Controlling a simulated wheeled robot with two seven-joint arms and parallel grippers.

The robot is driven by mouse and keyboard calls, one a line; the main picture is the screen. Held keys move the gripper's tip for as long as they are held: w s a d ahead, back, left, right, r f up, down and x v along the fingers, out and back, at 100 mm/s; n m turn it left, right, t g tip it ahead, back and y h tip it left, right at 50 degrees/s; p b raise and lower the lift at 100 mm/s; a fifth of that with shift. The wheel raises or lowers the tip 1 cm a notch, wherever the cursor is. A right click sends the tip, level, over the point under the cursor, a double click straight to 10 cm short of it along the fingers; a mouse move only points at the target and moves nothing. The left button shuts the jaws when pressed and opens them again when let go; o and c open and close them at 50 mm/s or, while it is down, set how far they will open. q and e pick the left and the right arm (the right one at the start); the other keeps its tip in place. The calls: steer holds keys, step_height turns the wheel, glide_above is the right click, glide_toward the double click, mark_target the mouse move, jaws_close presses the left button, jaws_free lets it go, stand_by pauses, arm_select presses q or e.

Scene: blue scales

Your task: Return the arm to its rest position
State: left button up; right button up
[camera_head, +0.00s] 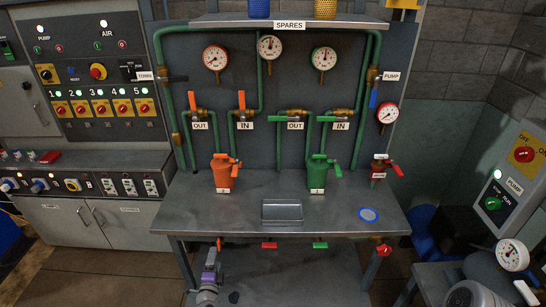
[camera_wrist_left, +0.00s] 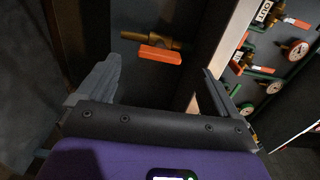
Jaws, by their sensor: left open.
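My left gripper (camera_head: 213,254) is under the front edge of the workbench in the head view, at the end of my purple and grey wrist. In the left wrist view its two grey fingers (camera_wrist_left: 162,70) stand wide apart, with nothing between them. A brass valve with an orange handle (camera_wrist_left: 160,53) lies beyond the fingertips, and the gap to it is hard to judge. In the head view this orange-handled valve (camera_head: 219,244) hangs below the bench edge, just above the gripper. My right gripper is in neither view.
A control cabinet (camera_head: 105,75) stands left.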

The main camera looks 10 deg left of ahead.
arm_select(q)
steer(key=s+d+r+m+g+h, duration=0.1)
steer(key=s+d+m+g+h, duration=0.15)
steer(key=d+m+h, duration=0.9)
steer(key=s+d+r+m+g+h, duration=0.3)
steer(key=d+m, duration=0.4)
steer(key=d, duration=0.9)
steer(key=s+d+f+m+g, duration=0.3)
steer(key=s+d+m+g, duration=0.25)
steer(key=s+m, duration=0.35)
steer(key=s+d+f+m+g, duration=0.35)
steer(key=s+m+g, duration=0.25)
steer(key=s+m, duration=0.3)
steer(key=s+a+r+m+y, duration=0.1)
steer(key=s+a+m+y, duration=0.5)
steer(key=m, duration=1.1)
steer(key=shift+s+a+r+m, duration=0.35)
steer(key=shift+s+a, duration=0.25)
steer(key=shift+a, duration=0.25)
